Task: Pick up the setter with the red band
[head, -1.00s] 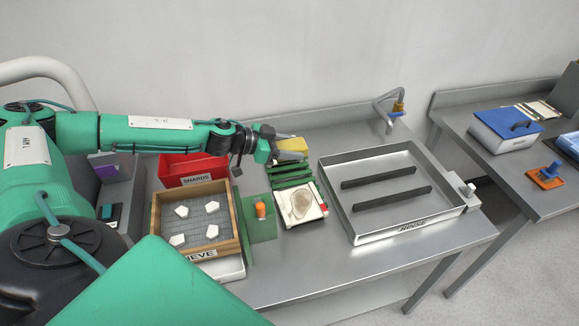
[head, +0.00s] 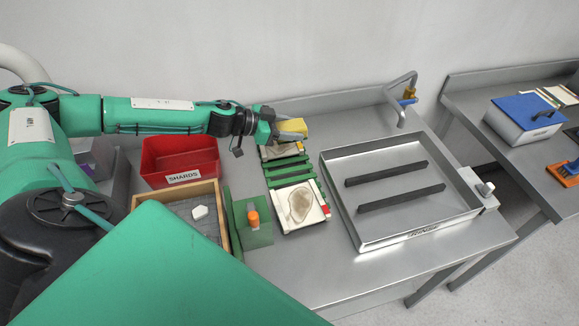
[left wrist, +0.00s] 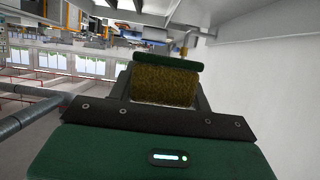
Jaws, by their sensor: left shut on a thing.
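The setter with the red band (head: 283,218) is a pale slab in the green rack (head: 289,172), carrying a beige, rounded patch or piece; a small red mark shows at its right edge. A second pale setter (head: 274,153) lies at the back of the rack, partly hidden by my gripper. My left gripper (head: 283,128) is above and behind the rack, shut on a yellow block (head: 293,126). The block also shows between the fingers in the left wrist view (left wrist: 163,85), looking coarse and sponge-like. My right gripper is out of view.
A red SHARDS bin (head: 180,152) and a wooden sieve box (head: 222,219) stand to the left. A green holder (head: 260,238) with an orange-topped item is beside the rack. A metal rinse tray (head: 400,213) with two dark bars is to the right. A tap (head: 403,92) stands behind it.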

